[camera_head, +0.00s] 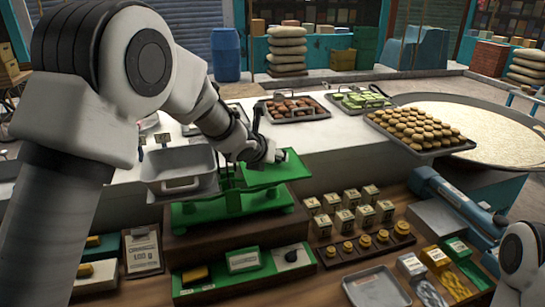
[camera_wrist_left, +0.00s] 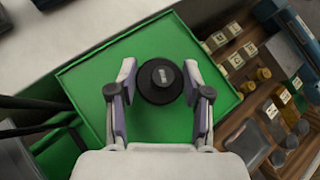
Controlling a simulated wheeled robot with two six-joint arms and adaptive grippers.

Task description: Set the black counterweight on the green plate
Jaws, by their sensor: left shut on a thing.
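The black counterweight (camera_wrist_left: 160,82) is a round disc with a small pale label on top. My left gripper (camera_wrist_left: 161,88) is shut on it, with one purple-padded finger on either side. The green plate (camera_wrist_left: 82,88) lies beneath it in the left wrist view. In the head view the green plate (camera_head: 262,178) is the right pan of a green balance scale, and my left gripper (camera_head: 280,157) is low over it. The gap between counterweight and plate cannot be judged. My right gripper is out of view; part of that arm shows at the lower right.
A grey metal pan (camera_head: 180,170) sits on the scale's left side. Several labelled weight blocks (camera_head: 348,222) and brass weights (camera_head: 364,241) stand right of the scale. A green tray (camera_head: 240,282) is in front. Food trays (camera_head: 295,109) and a large round pan (camera_head: 500,130) stand behind.

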